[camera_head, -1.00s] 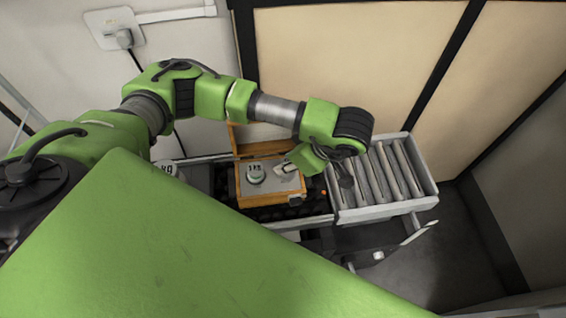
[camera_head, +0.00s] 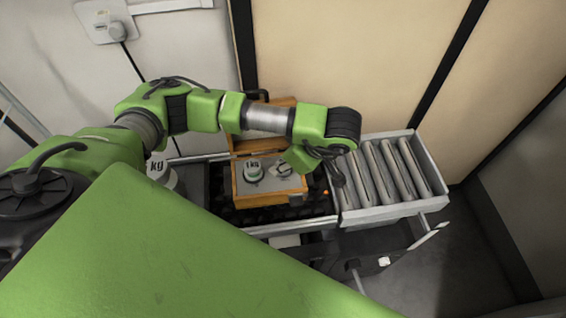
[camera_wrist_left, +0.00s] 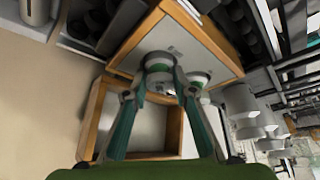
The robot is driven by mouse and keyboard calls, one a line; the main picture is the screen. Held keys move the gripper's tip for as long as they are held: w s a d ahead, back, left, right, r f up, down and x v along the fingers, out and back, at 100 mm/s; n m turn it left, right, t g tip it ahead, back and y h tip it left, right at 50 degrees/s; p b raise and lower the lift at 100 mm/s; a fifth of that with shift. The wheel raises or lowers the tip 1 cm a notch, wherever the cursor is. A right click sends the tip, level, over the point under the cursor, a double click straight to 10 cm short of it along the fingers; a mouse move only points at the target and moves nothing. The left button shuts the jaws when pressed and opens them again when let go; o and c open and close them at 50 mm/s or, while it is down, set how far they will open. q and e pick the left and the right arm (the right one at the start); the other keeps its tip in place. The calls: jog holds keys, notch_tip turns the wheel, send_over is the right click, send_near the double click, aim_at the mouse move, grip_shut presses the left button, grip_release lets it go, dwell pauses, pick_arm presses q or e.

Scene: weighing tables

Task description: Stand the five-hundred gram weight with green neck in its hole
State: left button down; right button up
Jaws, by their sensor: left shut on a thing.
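The open wooden box (camera_head: 236,204) stands on a dark surface. It also shows in the wrist view (camera_wrist_left: 212,38). A 1 kg weight with a green neck (camera_head: 254,171) stands upright in its grey insert (camera_head: 270,186). My left gripper (camera_wrist_left: 166,82) is shut on a smaller pale weight with a green neck (camera_wrist_left: 158,62), seen between its fingertips over the insert. The 1 kg weight (camera_wrist_left: 198,78) is just right of the right finger. Whether the held weight touches the insert, and its hole, cannot be seen. My right gripper is not in view.
A large white weight marked kg (camera_head: 158,170) stands left of the box, partly behind my arm. A roller conveyor (camera_head: 390,172) lies just right of the box. A wall panel (camera_head: 340,60) rises behind. The box's lid (camera_wrist_left: 96,112) stands open.

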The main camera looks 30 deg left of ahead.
pick_arm(q)
jog(key=c, duration=1.7)
grip_release()
jog(key=shift+f, duration=0.1)
jog(key=shift+r, duration=0.2)
jog(key=v, duration=1.2)
jog(key=shift+p, duration=0.35)
jog(key=shift+s+f, duration=0.1)
